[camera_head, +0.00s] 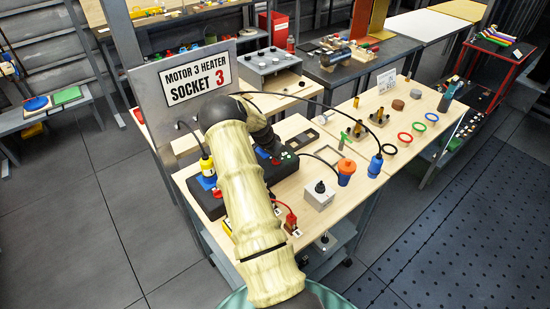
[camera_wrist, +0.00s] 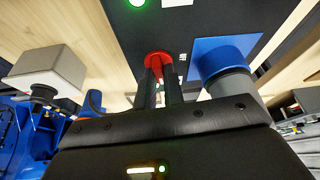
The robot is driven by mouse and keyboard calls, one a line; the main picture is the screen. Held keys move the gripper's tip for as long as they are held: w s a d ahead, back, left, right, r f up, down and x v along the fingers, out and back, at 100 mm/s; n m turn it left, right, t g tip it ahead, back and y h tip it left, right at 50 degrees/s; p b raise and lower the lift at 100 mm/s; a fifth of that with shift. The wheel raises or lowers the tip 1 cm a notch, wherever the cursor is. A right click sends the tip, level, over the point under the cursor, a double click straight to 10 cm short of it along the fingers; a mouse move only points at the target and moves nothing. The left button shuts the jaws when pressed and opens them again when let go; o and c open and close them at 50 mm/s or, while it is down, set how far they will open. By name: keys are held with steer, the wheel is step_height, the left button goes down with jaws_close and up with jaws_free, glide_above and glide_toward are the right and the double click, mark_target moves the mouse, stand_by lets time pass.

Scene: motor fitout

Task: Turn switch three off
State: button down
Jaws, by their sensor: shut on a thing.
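In the wrist view my gripper (camera_wrist: 160,78) has its two dark fingers close together on a red round knob (camera_wrist: 157,58), which I take for the switch. The knob sits on a black box (camera_wrist: 200,22) with a lit green lamp (camera_wrist: 137,2) and small white labels. The fingers hide much of the knob, and its number and pointer cannot be read. In the head view my arm and gripper reach over the black box (camera_head: 283,167) on the wooden bench, and the knob is hidden.
A blue socket plate with a grey plug (camera_wrist: 230,82) is close right of my fingers. A white box with a dark knob (camera_head: 320,195), an orange connector (camera_head: 346,169) and cables lie on the bench. The "Motor 3 Heater Socket 3" sign (camera_head: 195,82) stands behind.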

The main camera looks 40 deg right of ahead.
steer(key=n+t+b, duration=0.1)
steer(key=n+b, duration=0.1)
steer(key=n+t+b, duration=0.1)
steer(key=n+b, duration=0.2)
steer(key=shift+s+f, duration=0.15)
steer(key=n+t+b, duration=0.1)
steer(key=n, duration=0.1)
steer(key=n+y+b, duration=0.1)
steer(key=n+b, duration=0.1)
steer(key=n, duration=0.1)
steer(key=shift+s+d+n+t+y, duration=0.1)
steer(key=shift+d+n+t+y, duration=0.1)
steer(key=shift+n+t+y, duration=0.15)
steer(key=n, duration=0.1)
steer(key=n+y, duration=0.1)
steer(key=n, duration=0.1)
steer(key=shift+r+t, duration=0.25)
steer(key=shift+t, duration=0.1)
steer(key=shift+d+n+y, duration=0.1)
steer(key=shift+n+y, duration=0.45)
steer(key=shift+n, duration=0.8)
steer(key=c, duration=1.5)
jaws_free()
